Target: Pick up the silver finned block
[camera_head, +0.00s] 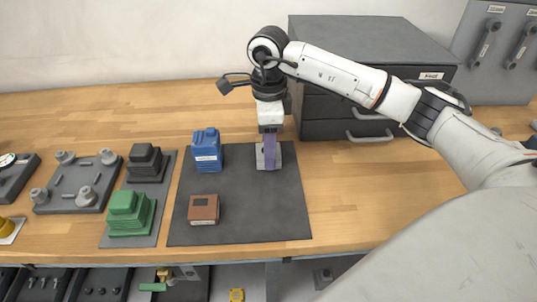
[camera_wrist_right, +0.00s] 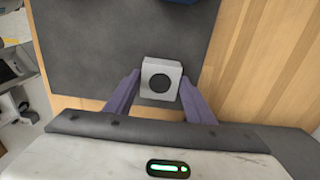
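The silver finned block (camera_head: 275,157) stands near the back right corner of the dark mat, partly hidden behind my right gripper in the head view. In the right wrist view the block (camera_wrist_right: 148,66) shows a light grey face with a round black opening. My right gripper (camera_head: 269,152) points down at it. Its two purple fingers (camera_wrist_right: 161,77) stand on either side of the block, apart, with narrow gaps seeming to remain. Contact is hard to judge. My left gripper is not in view.
On the dark mat (camera_head: 245,215) are a blue block (camera_head: 207,152) and a brown block (camera_head: 203,209). Green (camera_head: 128,213) and black (camera_head: 145,161) stepped blocks stand to the left. A dark drawer cabinet (camera_head: 335,105) stands close behind right. The mat's front right is clear.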

